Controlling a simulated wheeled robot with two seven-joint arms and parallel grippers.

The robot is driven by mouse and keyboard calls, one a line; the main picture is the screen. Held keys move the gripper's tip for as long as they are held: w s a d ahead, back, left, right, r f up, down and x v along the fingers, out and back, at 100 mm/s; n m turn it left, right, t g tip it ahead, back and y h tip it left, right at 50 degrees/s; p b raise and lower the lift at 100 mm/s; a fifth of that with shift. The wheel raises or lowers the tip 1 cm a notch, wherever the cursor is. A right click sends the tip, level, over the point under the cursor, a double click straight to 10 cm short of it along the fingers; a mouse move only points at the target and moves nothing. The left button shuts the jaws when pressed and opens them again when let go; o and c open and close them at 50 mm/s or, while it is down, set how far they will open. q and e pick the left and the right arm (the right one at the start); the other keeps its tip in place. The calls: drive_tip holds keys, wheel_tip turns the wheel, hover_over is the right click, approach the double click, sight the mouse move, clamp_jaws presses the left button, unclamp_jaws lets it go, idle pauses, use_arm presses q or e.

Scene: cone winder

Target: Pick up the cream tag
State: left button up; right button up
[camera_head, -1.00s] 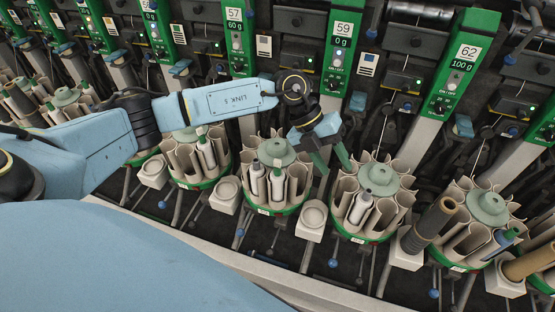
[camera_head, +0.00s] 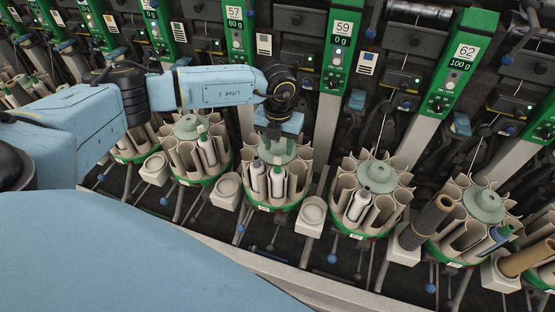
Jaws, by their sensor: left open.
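Several small pale cards with dark stripes show on the machine front, one between posts 57 and 59 (camera_head: 264,44) and one right of post 59 (camera_head: 367,63). I cannot tell whether one of these is the cream tag. My left gripper (camera_head: 276,146) is open and points down over the hub of the round bobbin magazine (camera_head: 264,208) in the middle. Its fingertips are partly hard to make out against the green hub. It is well below the cards and apart from them. My right gripper is not in view.
More round magazines with pale pockets stand on either side, such as the one to the right (camera_head: 357,233). Small cream square cups (camera_head: 313,212) stand between them. Grey slanted posts rise behind.

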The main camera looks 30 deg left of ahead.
sight(277, 159)
use_arm(q)
drive_tip(key=f, duration=0.4)
drive_tip(key=shift+s+a+f+p, duration=0.1)
drive_tip(key=shift+s+f+p, duration=0.1)
drive_tip(key=shift+f+p, duration=0.2)
drive_tip(key=c, duration=0.8)
